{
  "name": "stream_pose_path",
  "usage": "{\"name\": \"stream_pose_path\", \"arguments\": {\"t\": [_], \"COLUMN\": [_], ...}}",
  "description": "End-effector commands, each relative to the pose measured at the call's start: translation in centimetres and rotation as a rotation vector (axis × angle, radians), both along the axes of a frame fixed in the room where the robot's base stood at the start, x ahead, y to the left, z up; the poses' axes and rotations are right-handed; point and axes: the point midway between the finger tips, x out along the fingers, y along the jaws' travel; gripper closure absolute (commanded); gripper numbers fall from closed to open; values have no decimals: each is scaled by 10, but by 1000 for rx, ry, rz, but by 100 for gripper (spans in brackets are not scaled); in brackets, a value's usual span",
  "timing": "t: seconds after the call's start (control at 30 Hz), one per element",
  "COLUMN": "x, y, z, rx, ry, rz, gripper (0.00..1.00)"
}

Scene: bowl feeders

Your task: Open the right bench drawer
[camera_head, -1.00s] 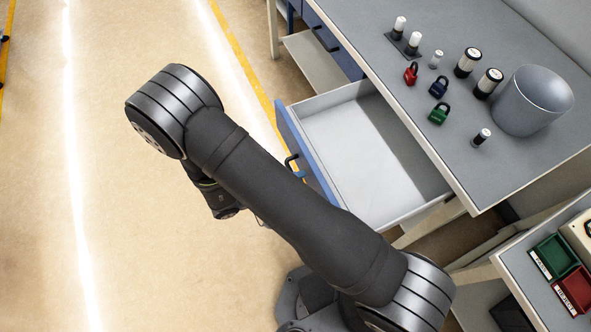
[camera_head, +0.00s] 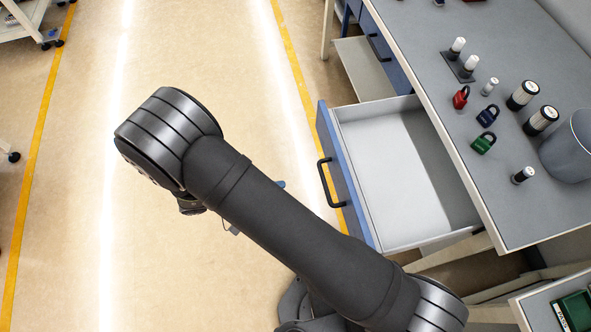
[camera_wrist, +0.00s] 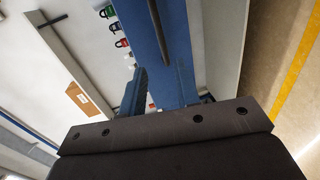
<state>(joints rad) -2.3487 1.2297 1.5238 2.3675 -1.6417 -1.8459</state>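The right bench drawer stands pulled well out of the bench, its pale, empty-looking tray (camera_head: 400,165) showing. Its blue front (camera_head: 345,185) carries a black bar handle (camera_head: 328,183). In the wrist view the blue drawer front (camera_wrist: 180,35) and the dark handle bar (camera_wrist: 158,28) lie beyond my fingers. My gripper (camera_wrist: 157,92) shows two blue fingers spread apart, with nothing seen held between them. In the head view the gripper is mostly hidden behind my arm; a small blue tip shows left of the handle, apart from it.
The grey bench top (camera_head: 455,115) holds red (camera_head: 461,97), blue (camera_head: 488,115) and green (camera_head: 484,143) padlocks, several small cylinders and a grey bin (camera_head: 570,150). Another blue drawer (camera_head: 385,50) is shut farther back. The floor (camera_head: 250,90) left of the drawer is open.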

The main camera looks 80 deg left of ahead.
Motion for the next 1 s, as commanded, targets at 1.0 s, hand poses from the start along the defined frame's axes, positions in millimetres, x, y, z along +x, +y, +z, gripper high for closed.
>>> {"name": "stream_pose_path", "arguments": {"t": [1.0], "x": [24], "y": [0], "z": [-5], "rx": [-3], "ry": [-3], "rz": [-4], "gripper": [71]}}
